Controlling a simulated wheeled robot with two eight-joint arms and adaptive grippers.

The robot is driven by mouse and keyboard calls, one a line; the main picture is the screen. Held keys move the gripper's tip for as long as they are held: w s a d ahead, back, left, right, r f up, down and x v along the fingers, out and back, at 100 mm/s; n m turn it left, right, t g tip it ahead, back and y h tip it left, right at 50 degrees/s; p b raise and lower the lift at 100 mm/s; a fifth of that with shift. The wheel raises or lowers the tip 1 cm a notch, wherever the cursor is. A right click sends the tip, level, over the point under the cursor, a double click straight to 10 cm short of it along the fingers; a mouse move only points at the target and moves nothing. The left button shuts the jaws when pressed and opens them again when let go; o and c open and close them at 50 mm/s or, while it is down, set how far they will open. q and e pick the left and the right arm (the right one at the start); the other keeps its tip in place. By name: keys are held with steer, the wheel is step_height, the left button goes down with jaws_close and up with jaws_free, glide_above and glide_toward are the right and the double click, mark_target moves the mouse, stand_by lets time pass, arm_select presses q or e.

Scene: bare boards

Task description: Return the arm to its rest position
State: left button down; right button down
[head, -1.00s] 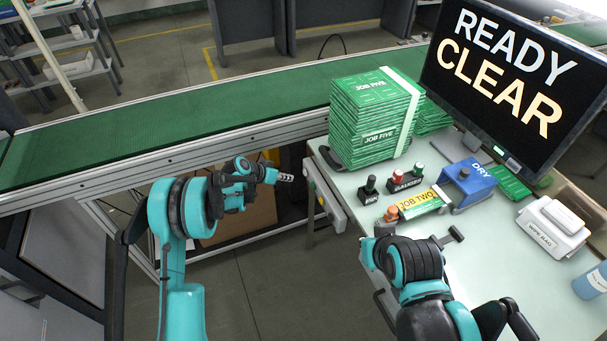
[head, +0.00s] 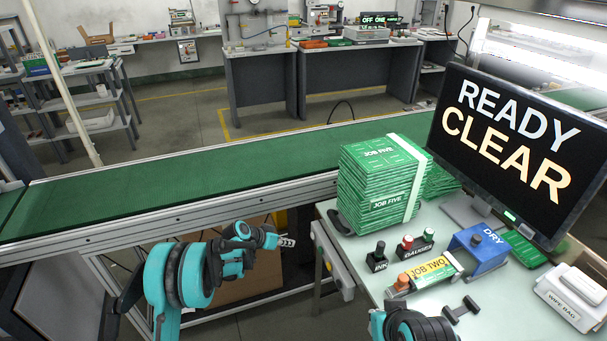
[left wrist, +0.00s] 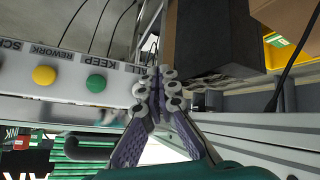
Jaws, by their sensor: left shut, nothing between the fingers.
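My left gripper (head: 287,242) is in front of the conveyor's near side rail, left of the table, in the head view. Its fingers are closed together with nothing between them. The closed fingertips also show in the left wrist view (left wrist: 158,80), close to a pale panel (left wrist: 60,105) with a yellow button (left wrist: 44,75) and a green button (left wrist: 96,83). My left arm is teal and black and bent, coming up from the bottom left. My right arm shows only as a dark and teal part at the bottom right. Its gripper cannot be made out.
A green conveyor (head: 200,180) runs across behind my arms. The table (head: 355,280) at right holds a JOB FIVE stack (head: 380,185), several stamps, a yellow JOB TWO strip (head: 430,270), a blue DRY box (head: 480,250), a white box (head: 570,300) and a READY CLEAR screen (head: 510,145).

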arm_select(q)
steer(key=s+a+r+n+y, duration=0.2)
steer(key=s+a+r, duration=0.2)
steer(key=s+r, duration=0.5)
steer(key=s+a+r+n+y, duration=0.15)
steer(key=s+a+r, duration=0.25)
steer(key=s+r, duration=0.55)
steer(key=s+a+n+y, duration=0.1)
steer(key=s+a, duration=0.3)
steer(key=s, duration=0.6)
steer(key=s+a+r+n+t+y, duration=0.1)
steer(key=s+a+n+y, duration=0.1)
steer(key=s, duration=0.8)
steer(key=shift+s+a+r+t+y, duration=0.25)
steer(key=shift+a+y, duration=0.3)
steer(key=shift+a, duration=0.4)
steer(key=shift+w, duration=0.1)
